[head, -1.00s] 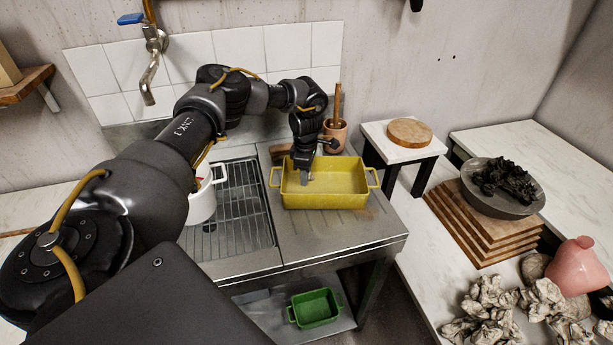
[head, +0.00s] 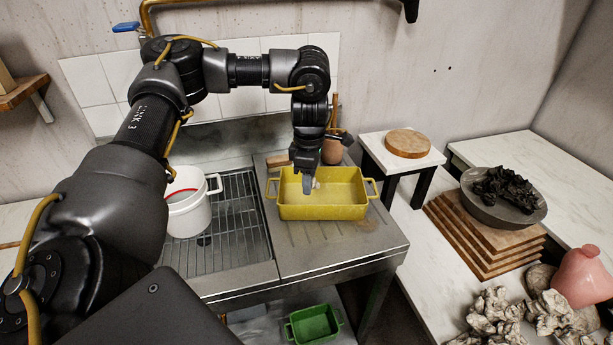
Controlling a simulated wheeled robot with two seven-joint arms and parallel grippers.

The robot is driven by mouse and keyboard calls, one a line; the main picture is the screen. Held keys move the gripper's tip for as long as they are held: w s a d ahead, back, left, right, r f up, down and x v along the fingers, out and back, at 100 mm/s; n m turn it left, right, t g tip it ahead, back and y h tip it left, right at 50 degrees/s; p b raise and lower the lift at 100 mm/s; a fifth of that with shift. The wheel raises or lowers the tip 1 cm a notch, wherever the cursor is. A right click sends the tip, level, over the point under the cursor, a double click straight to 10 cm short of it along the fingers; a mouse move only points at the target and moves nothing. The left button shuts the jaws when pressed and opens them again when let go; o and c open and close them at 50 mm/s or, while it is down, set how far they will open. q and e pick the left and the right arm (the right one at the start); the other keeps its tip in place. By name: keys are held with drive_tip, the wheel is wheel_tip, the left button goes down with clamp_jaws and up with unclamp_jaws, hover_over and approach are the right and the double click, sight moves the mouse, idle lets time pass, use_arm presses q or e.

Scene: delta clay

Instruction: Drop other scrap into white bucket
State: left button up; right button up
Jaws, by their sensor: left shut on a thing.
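The white bucket (head: 188,213) stands on the left side of the steel counter, beside the wire rack, with something red visible inside its rim. The yellow tray (head: 322,212) sits to the right on the ribbed drainboard. My left gripper (head: 308,187) points down over the yellow tray, its tips within the outline of the tray. It is shut on a small pale scrap (head: 316,183), mostly hidden by the fingers. I cannot tell whether the scrap touches the tray floor. My right gripper is out of view.
A wire rack (head: 233,222) lies between bucket and tray. A terracotta pot (head: 333,151) stands behind the tray. A green tray (head: 314,325) is on the lower shelf. To the right are a grey bowl (head: 480,212) of dark scraps, stacked boards and crumpled pale lumps (head: 492,308).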

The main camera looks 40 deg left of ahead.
use_arm(q)
drive_tip(key=shift+s+d+r, duration=0.45)
drive_tip(key=shift+s+d, duration=0.25)
drive_tip(key=shift+d, duration=0.05)
drive_tip(key=s+d+f+m, duration=0.1)
drive_tip(key=s+d+m, duration=0.2)
drive_tip(key=m, duration=1.1)
drive_tip(key=d, duration=0.3)
drive_tip(key=shift+s+d+f+m, duration=0.15)
drive_tip(key=shift+d+f+m, duration=0.15)
drive_tip(key=shift+d+f, duration=0.1)
drive_tip(key=s+d+m, duration=0.2)
drive_tip(key=m, duration=0.1)
drive_tip(key=s+d+f+m, duration=0.1)
drive_tip(key=s+d+m, duration=0.1)
drive_tip(key=s+m, duration=0.1)
drive_tip(key=s+d+f+m, duration=0.1)
drive_tip(key=s+d+m, duration=0.1)
drive_tip(key=shift+s+d+f+m, duration=0.2)
drive_tip(key=shift+s+d+m, duration=0.2)
